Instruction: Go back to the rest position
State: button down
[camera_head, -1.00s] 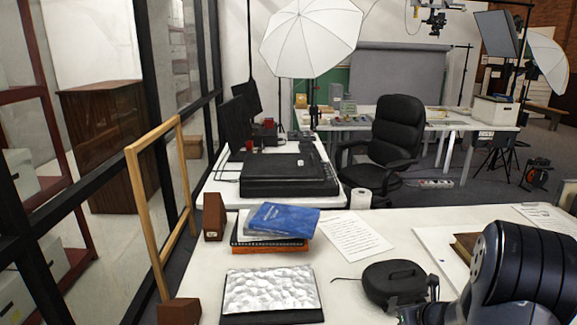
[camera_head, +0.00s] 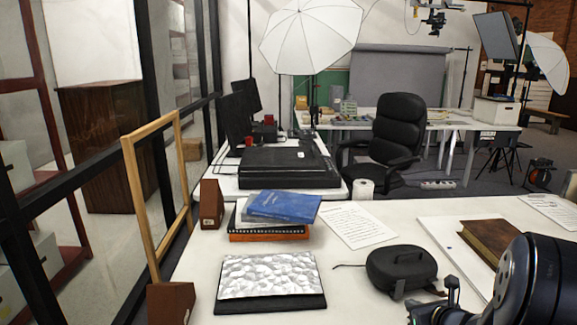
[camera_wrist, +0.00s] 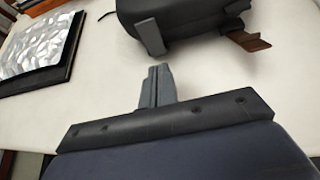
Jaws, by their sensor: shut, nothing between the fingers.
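My gripper (camera_wrist: 157,82) shows in the wrist view with its grey fingers together and nothing between them. It is above the white table (camera_wrist: 105,115), apart from the black case (camera_wrist: 180,18) beyond it. In the head view my arm is at the lower right corner, and the gripper (camera_head: 450,290) is low in the picture, partly cut off, just right of and nearer than the black case (camera_head: 401,270).
A silver bubbly pad on a black board (camera_head: 268,275) lies on the table. A book stack topped by a blue book (camera_head: 284,206) is behind it. A paper (camera_head: 356,224) and a brown book (camera_head: 494,240) lie farther right. A wooden frame (camera_head: 135,205) stands left.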

jog(key=shift+s+f+t+b, duration=0.35)
jog(key=shift+f+b, duration=0.2)
jog(key=shift+b, duration=1.2)
jog(key=shift+t, duration=0.35)
jog(key=shift+r, duration=0.2)
